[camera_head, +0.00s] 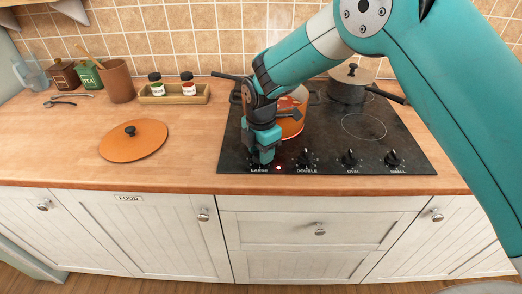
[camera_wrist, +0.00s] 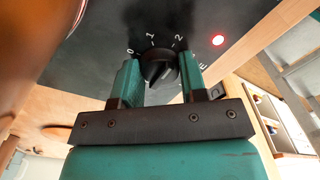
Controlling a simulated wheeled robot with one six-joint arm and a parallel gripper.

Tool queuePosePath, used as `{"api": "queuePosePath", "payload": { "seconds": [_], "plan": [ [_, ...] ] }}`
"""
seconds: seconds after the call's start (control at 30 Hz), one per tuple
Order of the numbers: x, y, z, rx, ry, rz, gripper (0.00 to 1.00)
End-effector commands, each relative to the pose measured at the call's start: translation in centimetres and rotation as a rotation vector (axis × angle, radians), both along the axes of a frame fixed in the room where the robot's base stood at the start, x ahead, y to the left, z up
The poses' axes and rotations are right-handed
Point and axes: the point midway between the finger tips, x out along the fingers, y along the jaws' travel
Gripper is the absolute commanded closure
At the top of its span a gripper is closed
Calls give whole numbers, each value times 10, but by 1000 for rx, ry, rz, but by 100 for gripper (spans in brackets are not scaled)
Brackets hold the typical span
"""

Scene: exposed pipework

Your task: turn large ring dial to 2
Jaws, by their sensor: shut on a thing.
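The large ring dial (camera_wrist: 159,68) is a black knob on the hob's front edge, shown in the wrist view between my gripper's two teal fingers. The numbers 0, 1 and 2 are printed around it. I cannot tell for sure which number its pointer faces. My gripper (camera_wrist: 160,66) is shut on this dial. In the head view my gripper (camera_head: 265,155) points down at the front left of the black hob (camera_head: 232,145), above the LARGE label, and hides the dial. A red light (camera_head: 279,168) glows just right of it.
The double (camera_head: 306,158), oval (camera_head: 349,158) and small (camera_head: 393,158) dials stand to the right. An orange pot (camera_head: 292,122) sits behind my gripper, partly hidden. A dark pan (camera_head: 348,90) stands at the back right. An orange lid (camera_head: 134,143) lies on the counter left.

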Motion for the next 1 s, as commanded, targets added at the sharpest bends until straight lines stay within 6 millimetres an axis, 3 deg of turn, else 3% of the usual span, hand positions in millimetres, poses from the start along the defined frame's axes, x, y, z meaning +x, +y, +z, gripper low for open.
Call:
{"api": "queuePosePath", "payload": {
  "seconds": [0.1,0.13,0.23,0.53,0.67,1.0],
  "plan": [
    [1,0,1,2,-3,-1,84],
    [1,0,1,2,-3,-1,58],
    [1,0,1,2,-2,-1,35],
    [0,0,2,1,-2,-2,35],
    [1,0,13,2,-3,-2,35],
    [1,0,93,4,-8,-2,35]
  ]
}}
